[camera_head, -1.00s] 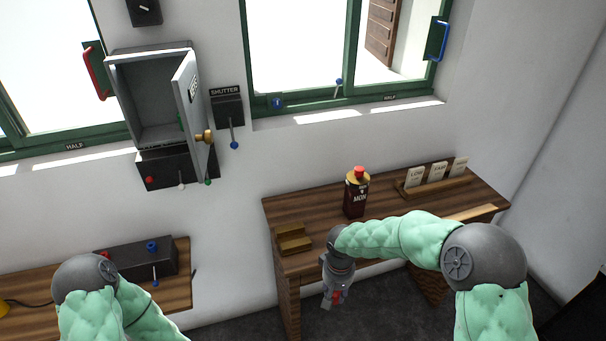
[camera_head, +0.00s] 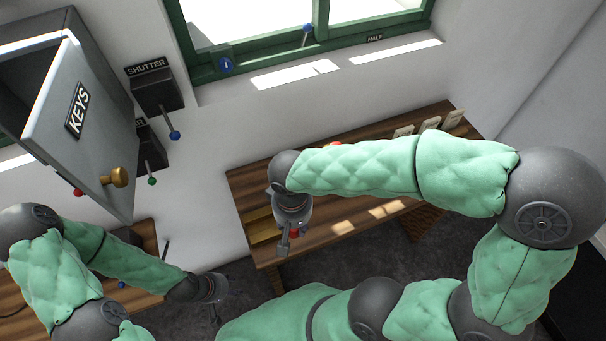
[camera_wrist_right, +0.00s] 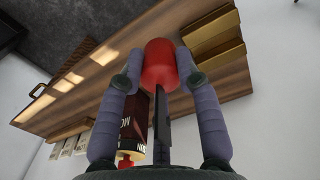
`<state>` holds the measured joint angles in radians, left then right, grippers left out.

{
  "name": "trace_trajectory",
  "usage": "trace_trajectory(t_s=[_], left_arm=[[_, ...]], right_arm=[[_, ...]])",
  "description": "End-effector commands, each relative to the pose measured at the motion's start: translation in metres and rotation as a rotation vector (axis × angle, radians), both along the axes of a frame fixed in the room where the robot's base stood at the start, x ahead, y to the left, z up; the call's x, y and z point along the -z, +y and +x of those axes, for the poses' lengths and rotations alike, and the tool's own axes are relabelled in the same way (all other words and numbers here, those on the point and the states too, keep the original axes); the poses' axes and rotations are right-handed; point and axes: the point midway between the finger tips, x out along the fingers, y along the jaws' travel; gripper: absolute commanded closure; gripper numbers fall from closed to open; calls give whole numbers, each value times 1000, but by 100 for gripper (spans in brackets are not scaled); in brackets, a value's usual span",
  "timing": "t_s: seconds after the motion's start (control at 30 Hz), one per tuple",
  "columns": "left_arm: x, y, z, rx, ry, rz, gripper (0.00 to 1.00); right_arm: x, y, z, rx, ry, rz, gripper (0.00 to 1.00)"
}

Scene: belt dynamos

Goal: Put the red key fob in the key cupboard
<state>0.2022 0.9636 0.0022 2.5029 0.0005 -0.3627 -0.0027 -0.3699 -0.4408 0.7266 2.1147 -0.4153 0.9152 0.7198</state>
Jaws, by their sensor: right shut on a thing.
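The red key fob (camera_wrist_right: 160,64) is held between the two fingers of my right gripper (camera_wrist_right: 158,78) in the right wrist view; a dark flat shank runs from it toward the palm. In the head view my right gripper (camera_head: 287,240) hangs by the front left of the right-hand desk, with a bit of red showing. The grey key cupboard (camera_head: 30,70) is at the upper left on the wall. Its door (camera_head: 75,130), marked KEYS with a brass knob, stands open and hides part of the inside. My left gripper (camera_head: 214,308) is low at left; its fingers are unclear.
The shutter lever box (camera_head: 156,92) is right of the cupboard, with a green-knobbed lever (camera_head: 151,180) below.

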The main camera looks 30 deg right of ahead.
Motion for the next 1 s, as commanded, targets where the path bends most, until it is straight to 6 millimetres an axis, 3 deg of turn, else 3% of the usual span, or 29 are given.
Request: trace_trajectory(t_s=[0.17, 0.5, 0.7, 1.0], left_arm=[[4, 0, -1, 0, 2, 0, 60], [13, 0, -1, -1, 1, 0, 60], [19, 0, -1, 0, 1, 0, 60], [22, 0, -1, 0, 1, 0, 60]], right_arm=[[11, -11, 18, 6, 4, -1, 100], [45, -43, 81, 4, 4, -1, 100], [78, -54, 103, 2, 4, -1, 100], [94, -61, 117, 1, 1, 0, 100]])
